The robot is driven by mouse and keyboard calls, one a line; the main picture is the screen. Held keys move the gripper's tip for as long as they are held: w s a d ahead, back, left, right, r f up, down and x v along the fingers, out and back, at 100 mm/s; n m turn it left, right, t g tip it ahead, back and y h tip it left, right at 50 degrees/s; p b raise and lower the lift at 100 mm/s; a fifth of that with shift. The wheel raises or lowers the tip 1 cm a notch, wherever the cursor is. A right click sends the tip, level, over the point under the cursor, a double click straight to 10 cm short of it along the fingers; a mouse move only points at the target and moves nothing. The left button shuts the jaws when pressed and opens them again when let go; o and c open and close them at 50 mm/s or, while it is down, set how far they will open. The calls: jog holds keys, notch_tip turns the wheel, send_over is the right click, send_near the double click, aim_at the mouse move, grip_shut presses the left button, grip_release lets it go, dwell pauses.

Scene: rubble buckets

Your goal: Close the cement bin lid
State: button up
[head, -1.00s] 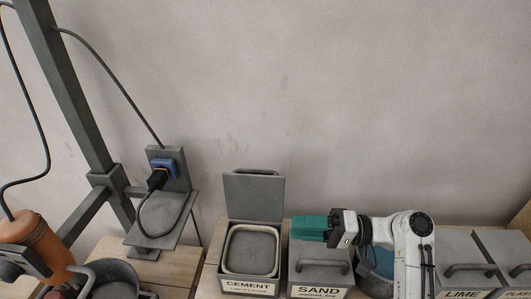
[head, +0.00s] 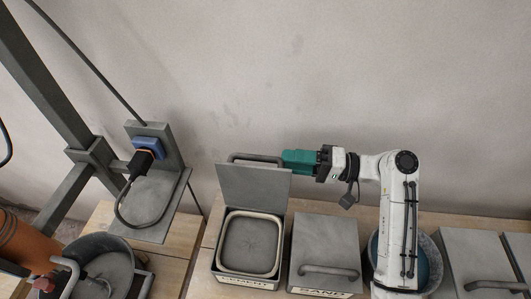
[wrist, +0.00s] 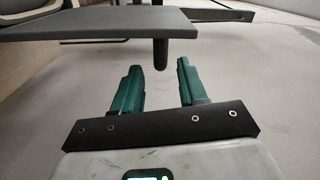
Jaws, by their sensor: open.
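The cement bin (head: 222,262) is a square grey box with a pale inner rim and grey powder inside. Its lid (head: 252,188) stands open and upright at the back of the bin, with a bar handle (head: 256,158) along its upper edge. My gripper (head: 284,160) has green fingers and is beside the right end of that handle, behind the lid's top edge. In the wrist view the two green fingers (wrist: 160,88) are apart with nothing between them. A grey plate, seemingly the lid (wrist: 120,22), and a dark handle post (wrist: 160,54) show just beyond the fingertips.
The shut sand bin (head: 325,245) stands right of the cement bin, with a blue-lined bucket (head: 428,268) and more lidded bins (head: 480,255) further right. A metal stand with a blue plug (head: 150,146) and a grey pan (head: 98,260) are on the left.

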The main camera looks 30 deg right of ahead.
aim_at(276, 162)
jog(key=p+x, duration=0.1)
jog(key=x, duration=0.5)
jog(key=shift+w+a, duration=0.15)
jog(key=shift+a, duration=0.1)
jog(key=shift+c, duration=0.3)
jog(key=c, duration=0.6)
jog(key=shift+f, duration=0.1)
grip_shut()
